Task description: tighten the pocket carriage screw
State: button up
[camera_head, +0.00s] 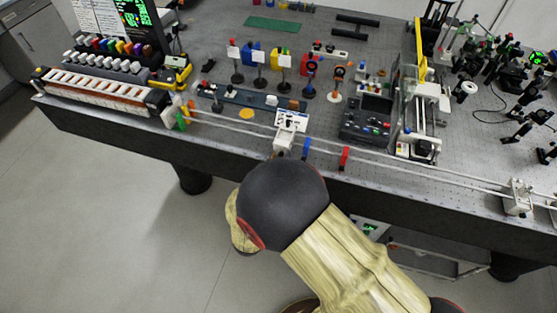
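A long pale double rail (390,165) runs along the front edge of the optical bench. A small white carriage (283,141) sits on the rail near the middle, with a white labelled plate (292,120) behind it. Another white block (518,196) is on the rail at the right. I cannot tell which is the pocket carriage, and its screw is too small to make out. My arm is in front of the bench, its dark rounded joint just below the white carriage. My gripper is not visible.
Blue (306,147) and red (344,157) markers stand on the rail right of the white carriage. A dark control box (369,120) and several post-mounted optics are behind it. A long rack (105,88) fills the bench's left end. The floor (130,220) at left is clear.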

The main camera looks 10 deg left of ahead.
jog(key=s, duration=1.2)
jog(key=shift+a, duration=0.45)
